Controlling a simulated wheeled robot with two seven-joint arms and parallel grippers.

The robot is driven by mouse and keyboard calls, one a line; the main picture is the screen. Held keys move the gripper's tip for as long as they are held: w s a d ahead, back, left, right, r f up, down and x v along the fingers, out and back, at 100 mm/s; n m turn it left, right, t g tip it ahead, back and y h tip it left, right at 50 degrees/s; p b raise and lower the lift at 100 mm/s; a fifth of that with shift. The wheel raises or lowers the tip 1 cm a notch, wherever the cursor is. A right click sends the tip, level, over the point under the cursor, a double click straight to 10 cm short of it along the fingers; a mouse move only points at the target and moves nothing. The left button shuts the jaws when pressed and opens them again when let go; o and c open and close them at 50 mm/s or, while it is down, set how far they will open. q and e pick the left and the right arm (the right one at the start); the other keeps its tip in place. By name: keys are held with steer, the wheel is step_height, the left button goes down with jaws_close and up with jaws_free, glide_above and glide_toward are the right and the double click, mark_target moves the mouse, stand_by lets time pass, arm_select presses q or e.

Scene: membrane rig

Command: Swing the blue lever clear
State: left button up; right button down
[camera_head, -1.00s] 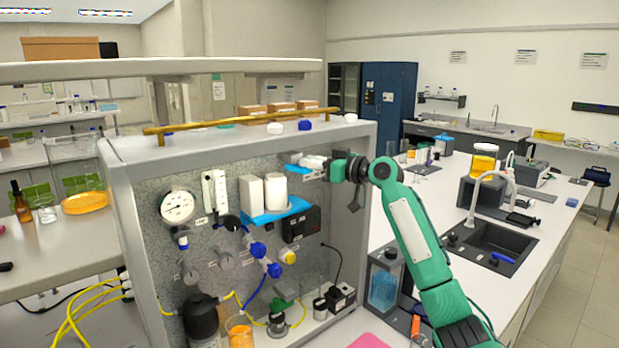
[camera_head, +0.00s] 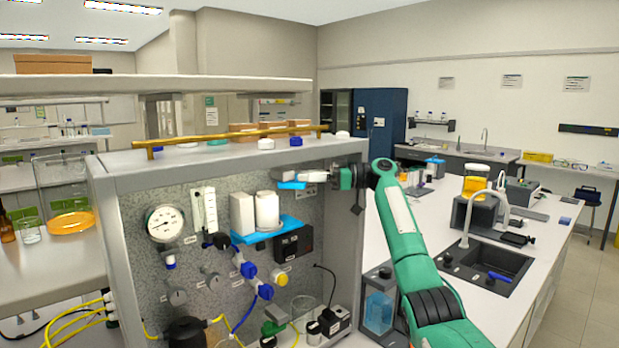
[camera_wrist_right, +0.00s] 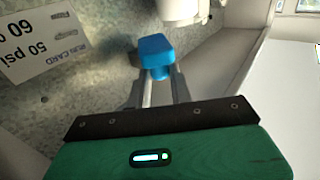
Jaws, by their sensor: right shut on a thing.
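The blue lever (camera_head: 292,186) shows at the upper right of the rig's speckled panel, just left of my right gripper. It also shows in the right wrist view (camera_wrist_right: 156,50), between the fingertips. My right gripper (camera_head: 314,176) reaches in from the right and is shut on the lever. The fingers (camera_wrist_right: 158,85) show in the wrist view, and part of the lever's grip is hidden between them. A white cylindrical fitting (camera_wrist_right: 180,10) is close beside the lever. My left gripper is not in view.
A white card (camera_wrist_right: 45,45) with printed text is on the panel near the lever. White canisters (camera_head: 266,210) on a blue shelf (camera_head: 278,232) stand left of and below the gripper. The rig's grey right side wall (camera_head: 345,225) is close to my right wrist.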

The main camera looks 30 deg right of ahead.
steer(key=shift+a+f, duration=0.1)
steer(key=shift+f, duration=0.1)
stand_by(0.3)
steer(key=c, duration=1.5)
jaws_free()
steer(key=shift+o, duration=1.2)
steer(key=shift+w, duration=0.15)
steer(key=shift+s, duration=0.2)
